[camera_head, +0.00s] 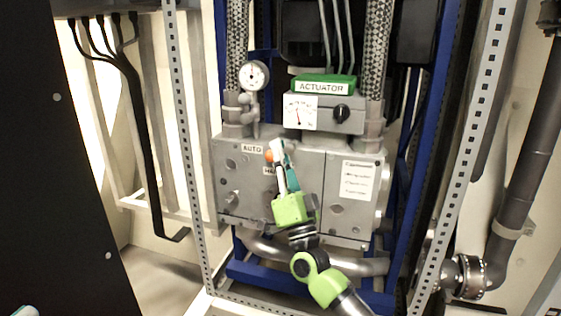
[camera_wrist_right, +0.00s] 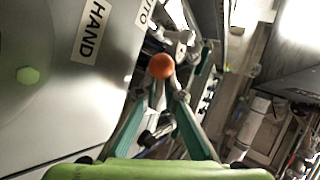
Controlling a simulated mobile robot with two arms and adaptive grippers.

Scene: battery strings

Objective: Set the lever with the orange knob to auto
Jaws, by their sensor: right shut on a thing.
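In the right wrist view the orange knob (camera_wrist_right: 161,66) shows at the fingertips of my right gripper (camera_wrist_right: 163,90). The HAND label (camera_wrist_right: 89,32) is on the panel to its left, with the AUTO label (camera_wrist_right: 146,12) partly cut off above. Only a small tip of my left gripper (camera_head: 25,311) shows at the bottom left.
A dark panel (camera_head: 50,170) fills the left side.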

